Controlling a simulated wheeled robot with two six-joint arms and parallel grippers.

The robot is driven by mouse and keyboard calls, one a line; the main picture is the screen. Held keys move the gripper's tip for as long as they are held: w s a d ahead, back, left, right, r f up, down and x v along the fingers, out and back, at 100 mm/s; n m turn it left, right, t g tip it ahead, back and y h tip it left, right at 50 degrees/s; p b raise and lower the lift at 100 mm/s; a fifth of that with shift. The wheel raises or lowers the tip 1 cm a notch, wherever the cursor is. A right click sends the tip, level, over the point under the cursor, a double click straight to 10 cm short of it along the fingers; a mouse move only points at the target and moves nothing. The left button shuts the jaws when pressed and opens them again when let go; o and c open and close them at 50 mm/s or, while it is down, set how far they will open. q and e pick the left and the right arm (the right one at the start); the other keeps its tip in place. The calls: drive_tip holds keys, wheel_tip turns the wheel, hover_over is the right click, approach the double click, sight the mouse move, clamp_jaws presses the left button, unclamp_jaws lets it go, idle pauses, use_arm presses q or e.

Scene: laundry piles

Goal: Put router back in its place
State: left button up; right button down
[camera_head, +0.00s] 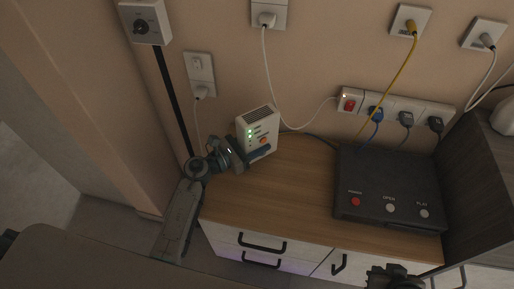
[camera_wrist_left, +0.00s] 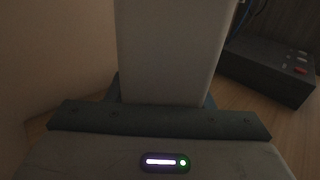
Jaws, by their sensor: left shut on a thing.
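The router is a white upright box (camera_head: 262,128) with a slotted top, lit green lights and an orange mark on its front. It is at the back left of the wooden cabinet top (camera_head: 285,190), close to the wall. My left gripper (camera_head: 240,152) is shut on the router's lower left side. In the left wrist view the pale router (camera_wrist_left: 170,50) rises between the fingers. I cannot tell whether its base touches the cabinet top. My right gripper (camera_head: 394,278) shows only partly at the bottom edge, before the drawers, and its jaws are unclear.
A black box with three buttons (camera_head: 385,180) stands on the right of the cabinet top. A power strip (camera_head: 395,108) with several plugs is on the wall behind. A white cable (camera_head: 266,70) and a yellow cable (camera_head: 395,75) hang there. The middle of the cabinet top is clear.

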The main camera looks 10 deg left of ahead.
use_arm(q)
drive_tip(key=shift+w+f+b, duration=0.15)
drive_tip(key=shift+f+b, duration=0.05)
drive_tip(key=shift+f, duration=0.65)
drive_tip(key=shift+w+f+b, duration=0.1)
drive_tip(key=shift+f+b, duration=0.1)
drive_tip(key=shift+f, duration=0.65)
use_arm(e)
drive_tip(key=shift+w+a+f+t, duration=0.15)
drive_tip(key=shift+a+f+t, duration=0.15)
drive_tip(key=shift+a+f, duration=0.1)
use_arm(q)
drive_tip(key=shift+d+f, duration=0.1)
drive_tip(key=o, duration=1.2)
drive_tip(key=shift+c, duration=0.2)
use_arm(e)
drive_tip(key=shift+y, duration=0.3)
use_arm(q)
drive_tip(key=shift+r, duration=0.2)
drive_tip(key=b+v, duration=0.1)
drive_tip(key=v, duration=1)
drive_tip(key=shift+f, duration=0.15)
drive_tip(key=shift+s+a, duration=0.35)
drive_tip(key=shift+s, duration=0.05)
use_arm(e)
drive_tip(key=shift+w+a+f+m+t, duration=0.35)
drive_tip(key=shift+a+f+t, duration=0.1)
drive_tip(key=shift+t, duration=0.15)
